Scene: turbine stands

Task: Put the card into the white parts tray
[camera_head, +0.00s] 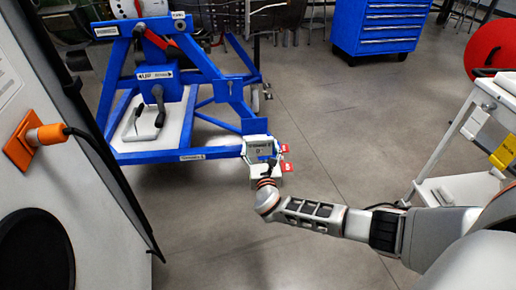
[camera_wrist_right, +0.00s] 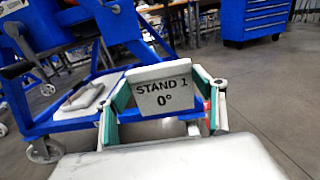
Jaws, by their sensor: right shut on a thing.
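The card (camera_wrist_right: 163,90) is a small white plate marked "STAND 1 0°". It is upright between the two fingers of my right gripper (camera_head: 262,158), which is shut on it. The card also shows in the head view (camera_head: 260,147), at the front right corner of the blue stand. A white tray-like surface (camera_head: 172,132) lies low on the blue stand, left of my right gripper, with a dark-handled item on it. In the wrist view this white surface (camera_wrist_right: 82,108) is behind and left of the card. My left gripper is not in view.
The blue stand (camera_head: 190,77) has angled beams around the white surface. Red tags (camera_head: 286,166) show beside my right gripper. A blue drawer cabinet (camera_head: 382,30) stands behind, a white cart (camera_head: 450,150) at right, and a white panel (camera_head: 75,130) at left. The middle floor is clear.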

